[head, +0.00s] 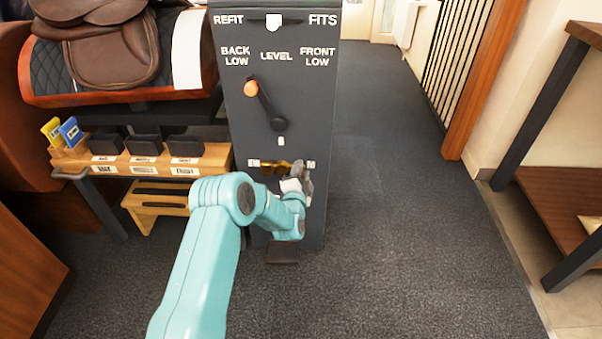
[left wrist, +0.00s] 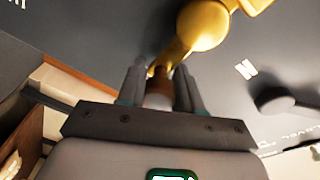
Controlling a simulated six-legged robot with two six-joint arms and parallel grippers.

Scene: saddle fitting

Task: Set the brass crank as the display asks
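The brass crank (head: 274,167) sits low on the front of a dark grey panel (head: 300,140), between small white letters partly hidden from me. In the left wrist view the brass crank (left wrist: 203,28) has a round hub, and its arm runs down to a brown and pale handle. My left gripper (head: 294,184) is at the crank's right side; in the left wrist view its fingers (left wrist: 159,92) close on both sides of that handle. Above, a black lever with an orange knob (head: 250,88) tilts up-left toward BACK LOW. A white tab (head: 272,22) stands between REFIT and FITS. My right gripper is out of view.
Left of the panel, a brown saddle (head: 110,45) rests on a quilted pad over a wooden rack (head: 140,160) with black blocks and yellow and blue tags. A shelf unit (head: 560,190) stands at the right. The carpet right of the panel is clear.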

